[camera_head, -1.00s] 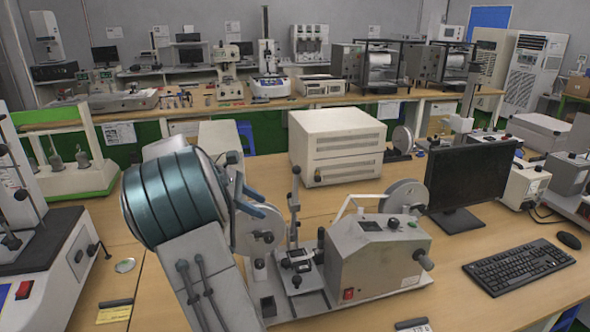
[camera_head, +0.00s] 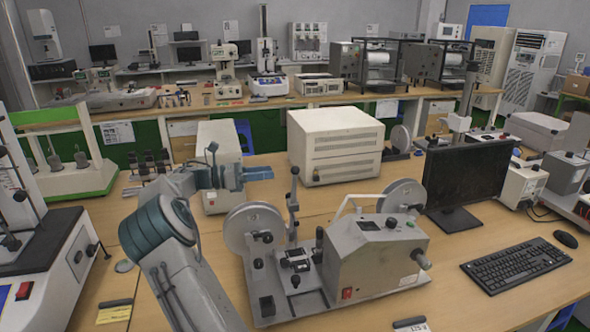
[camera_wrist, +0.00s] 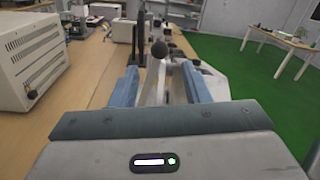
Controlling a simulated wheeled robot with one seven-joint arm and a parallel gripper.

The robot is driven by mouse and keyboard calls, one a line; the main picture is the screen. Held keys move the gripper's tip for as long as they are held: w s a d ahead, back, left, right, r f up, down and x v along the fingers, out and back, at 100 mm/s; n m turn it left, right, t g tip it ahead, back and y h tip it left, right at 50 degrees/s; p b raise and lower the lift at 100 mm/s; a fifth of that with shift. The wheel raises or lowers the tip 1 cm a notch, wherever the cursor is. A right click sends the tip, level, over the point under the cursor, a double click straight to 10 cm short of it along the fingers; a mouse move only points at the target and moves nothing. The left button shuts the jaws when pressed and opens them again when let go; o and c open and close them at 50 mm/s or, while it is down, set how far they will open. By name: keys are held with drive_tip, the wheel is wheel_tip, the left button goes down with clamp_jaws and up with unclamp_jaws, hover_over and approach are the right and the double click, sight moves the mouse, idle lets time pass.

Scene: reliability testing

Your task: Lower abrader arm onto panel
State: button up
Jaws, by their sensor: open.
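The abrader (camera_head: 375,262) is a grey machine with two discs, standing on the table in the head view. Its arm (camera_head: 293,212) is raised as an upright lever with a dark knob on top. A small dark clamp piece (camera_head: 296,263) lies at its foot; I cannot tell the panel apart there. My gripper (camera_head: 262,173) has blue fingers, points right at about knob height and stops just left of the knob. In the wrist view the gripper (camera_wrist: 160,92) is open, with the dark knob (camera_wrist: 158,49) ahead between the fingers. Nothing is visibly held.
A cream cabinet (camera_head: 337,146) stands behind the abrader. A monitor (camera_head: 467,181) and keyboard (camera_head: 516,271) are on the right. A green-framed machine (camera_head: 75,175) is at the left.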

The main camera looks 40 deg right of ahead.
sight(295, 174)
drive_tip(key=p+x, duration=0.1)
drive_tip(key=x, duration=0.8)
drive_tip(key=shift+s+d, duration=0.1)
drive_tip(key=shift+d, duration=0.15)
clamp_jaws()
